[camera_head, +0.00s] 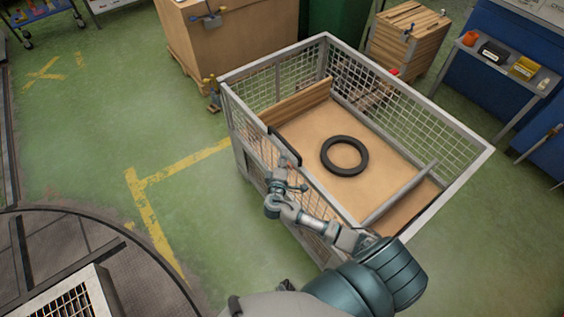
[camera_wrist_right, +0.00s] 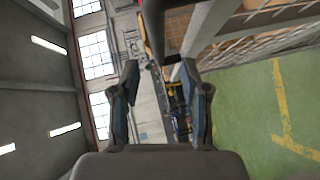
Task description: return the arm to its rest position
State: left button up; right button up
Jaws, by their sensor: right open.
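My right arm reaches from the bottom of the head view toward the near left wall of a grey mesh crate (camera_head: 232,112). My right gripper (camera_head: 284,170) is small there, close to that wall. In the right wrist view its two fingers (camera_wrist_right: 162,85) stand apart with nothing between them. My left gripper does not show.
A black ring (camera_head: 326,160) lies flat on the crate's brown floor. A dark curved piece (camera_head: 290,150) is at the near wall beside my gripper. A large cardboard box (camera_head: 240,45) and slatted crate (camera_head: 405,38) stand behind. Green floor at left is clear.

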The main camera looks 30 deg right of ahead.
jog(key=shift+s+a, duration=0.35)
jog(key=shift+s, duration=0.4)
jog(key=shift+a, duration=0.1)
jog(key=s+f+g+y, duration=0.2)
jog(key=s+f, duration=0.3)
jog(key=f, duration=0.6)
jog(key=s+a+f+g+y, duration=0.1)
jog(key=s+f+g+y, duration=0.3)
jog(key=f, duration=0.7)
jog(key=s+f+g, duration=0.1)
jog(key=s+f, duration=0.5)
jog(key=f, duration=0.6)
jog(key=s+a+f+m+g+y, duration=0.1)
jog(key=s+f, duration=0.4)
jog(key=s, duration=0.5)
jog(key=s+a+f+m+g+y, duration=0.2)
jog(key=s+a+f+m, duration=0.1)
jog(key=s, duration=0.8)
jog(key=s+a+f+m+g+y, duration=0.1)
jog(key=s+a+f, duration=0.2)
jog(key=s+f, duration=0.4)
jog(key=s, duration=0.4)
jog(key=shift+s+a+f+m+g+y, duration=0.25)
jog(key=shift+m+g+y, duration=0.05)
jog(key=shift+m, duration=0.1)
